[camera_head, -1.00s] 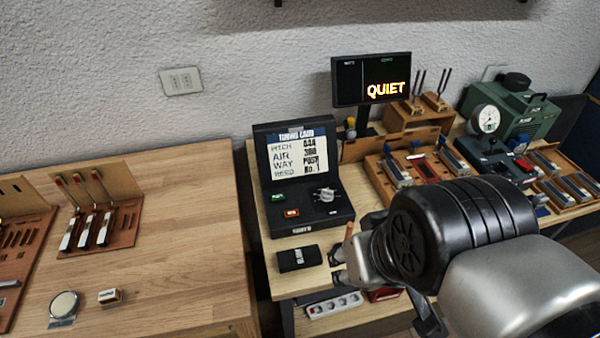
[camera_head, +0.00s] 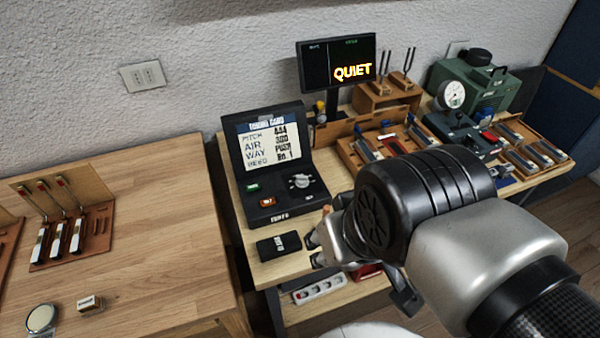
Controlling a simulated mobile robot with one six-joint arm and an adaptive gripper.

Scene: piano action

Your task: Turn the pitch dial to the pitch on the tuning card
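The pitch dial (camera_head: 301,181) is a pale knob on the sloped panel of a black console (camera_head: 277,215). The tuning card (camera_head: 269,145) fills the upright screen of that console. It lists PITCH, AIR, WAY and REED; the pitch value looks like 444, but the print is small. My gripper (camera_head: 313,249) is in front of the console, near its lower right corner and below the dial, apart from the dial. Its two dark fingertips show with a gap between them and nothing in it. My wrist hides part of the bench to the right.
A green button (camera_head: 252,187) and a lit red button (camera_head: 267,202) sit beside the dial. A small black box (camera_head: 278,246) lies left of my gripper. A monitor (camera_head: 338,62) reading QUIET stands behind. Reed trays (camera_head: 350,157) and a green machine (camera_head: 470,92) are at right.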

